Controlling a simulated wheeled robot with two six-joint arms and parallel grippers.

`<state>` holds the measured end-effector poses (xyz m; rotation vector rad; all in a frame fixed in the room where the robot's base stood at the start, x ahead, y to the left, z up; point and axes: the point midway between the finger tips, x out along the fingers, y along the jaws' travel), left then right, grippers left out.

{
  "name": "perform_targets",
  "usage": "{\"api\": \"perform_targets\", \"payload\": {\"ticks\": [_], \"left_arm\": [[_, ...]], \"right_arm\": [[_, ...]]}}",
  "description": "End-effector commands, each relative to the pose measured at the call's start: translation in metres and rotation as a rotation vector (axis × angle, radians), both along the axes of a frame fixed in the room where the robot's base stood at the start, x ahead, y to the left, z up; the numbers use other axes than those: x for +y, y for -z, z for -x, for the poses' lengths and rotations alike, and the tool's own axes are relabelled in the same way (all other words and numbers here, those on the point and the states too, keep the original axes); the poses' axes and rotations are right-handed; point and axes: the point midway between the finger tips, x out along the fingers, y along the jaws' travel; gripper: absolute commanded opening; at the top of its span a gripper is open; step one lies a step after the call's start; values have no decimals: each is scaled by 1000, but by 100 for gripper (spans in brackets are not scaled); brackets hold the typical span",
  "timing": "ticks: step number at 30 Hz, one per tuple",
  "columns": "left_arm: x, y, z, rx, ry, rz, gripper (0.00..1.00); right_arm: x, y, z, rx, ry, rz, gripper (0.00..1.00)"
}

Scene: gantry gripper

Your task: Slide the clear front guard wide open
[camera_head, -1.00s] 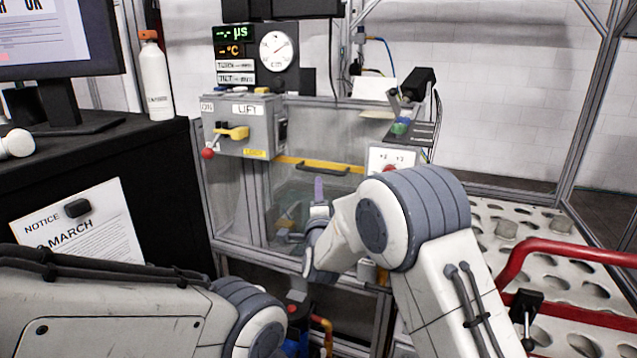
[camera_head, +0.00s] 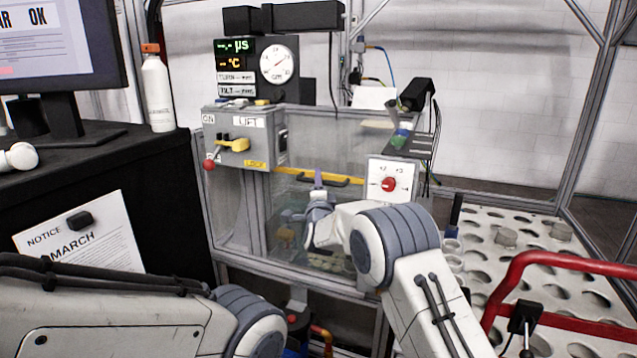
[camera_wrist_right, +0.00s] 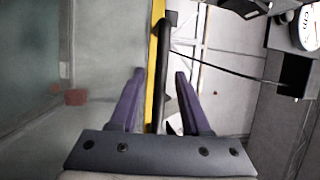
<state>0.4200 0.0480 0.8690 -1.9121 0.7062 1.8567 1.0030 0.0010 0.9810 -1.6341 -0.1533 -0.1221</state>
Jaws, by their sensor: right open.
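The clear front guard (camera_head: 320,138) spans the front of the grey-framed machine. A yellow strip (camera_head: 291,172) with a black bar handle (camera_head: 344,181) runs across it. My right gripper (camera_head: 318,181) is in front of the guard near the handle, its purple finger pointing up. In the right wrist view the two purple fingers (camera_wrist_right: 157,75) are apart, with the black handle (camera_wrist_right: 165,65) and yellow strip (camera_wrist_right: 156,55) between them. I cannot tell whether either finger touches the handle. My left arm shows at the lower left; its gripper is out of the picture.
A grey LIFT control box (camera_head: 244,137) with a yellow lever is left of the handle. A white panel with a red knob (camera_head: 389,184) is close on the right. A perforated white table (camera_head: 530,262) and red tube rail (camera_head: 577,247) are further right. A black cabinet (camera_head: 100,175) stands left.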

Motion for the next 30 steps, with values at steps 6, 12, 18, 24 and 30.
{"api": "perform_targets", "payload": {"ticks": [6,12,18,24,30], "left_arm": [[0,0,0,0,0,0,50],[0,0,0,0,0,0,50],[0,0,0,0,0,0,50],[0,0,0,0,0,0,50],[0,0,0,0,0,0,50]], "right_arm": [[0,0,0,0,0,0,36],[0,0,0,1,0,0,0],[0,0,0,1,0,0,0],[0,1,0,1,-1,0,0],[0,1,0,1,-1,0,0]]}}
